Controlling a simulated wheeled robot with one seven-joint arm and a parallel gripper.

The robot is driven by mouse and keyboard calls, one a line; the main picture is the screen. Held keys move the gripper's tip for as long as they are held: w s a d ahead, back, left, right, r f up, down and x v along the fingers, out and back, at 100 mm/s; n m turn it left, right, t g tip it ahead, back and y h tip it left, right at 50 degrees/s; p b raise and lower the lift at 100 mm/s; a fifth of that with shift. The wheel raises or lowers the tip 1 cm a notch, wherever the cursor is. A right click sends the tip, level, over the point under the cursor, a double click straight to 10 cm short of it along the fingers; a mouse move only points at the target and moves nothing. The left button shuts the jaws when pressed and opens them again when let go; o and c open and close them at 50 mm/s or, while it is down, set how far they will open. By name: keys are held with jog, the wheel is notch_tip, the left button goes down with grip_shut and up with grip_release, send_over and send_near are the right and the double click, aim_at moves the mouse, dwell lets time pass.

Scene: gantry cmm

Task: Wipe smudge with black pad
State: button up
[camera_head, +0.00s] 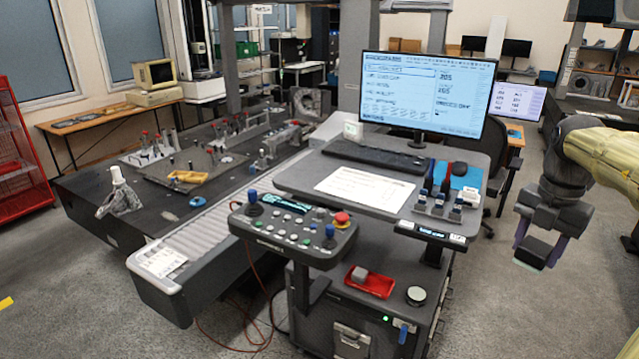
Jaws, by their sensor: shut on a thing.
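My gripper (539,250) hangs in the air at the right, beyond the right side of the console desk. Its fingers are shut on a small dark block, which looks like the black pad (532,252). It touches nothing else that I can see. The dark machine table (110,215) lies at the left, far from my gripper. I cannot clearly make out a smudge on it. A white spray bottle with a crumpled grey cloth (120,195) stands near its left edge.
The console desk (300,178) carries a monitor (425,95), keyboard (375,157), paper sheet (364,187) and upright tools (438,200). A control panel (292,227) juts out in front. A red tray (370,282) sits on the lower cabinet. Floor (540,315) at the lower right is free.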

jog(key=w+a+f+n, duration=0.3)
jog(key=f+n, duration=0.5)
jog(key=w+a+f+n, duration=0.3)
jog(key=f+n, duration=0.5)
jog(key=w+a+f+n, duration=0.2)
jog(key=w+f+n, duration=0.1)
jog(key=f+n, duration=0.5)
jog(key=s+a+f+n, duration=0.1)
jog(key=a+f+n, duration=0.7)
jog(key=n, duration=0.3)
jog(key=s+a+f+n, duration=0.2)
jog(key=a+f+n, duration=0.6)
jog(key=a+n, duration=0.2)
jog(key=shift+s+f+n, duration=0.15)
jog(key=shift+s+n, duration=0.1)
jog(key=shift+n, duration=0.75)
jog(key=shift+a, duration=0.1)
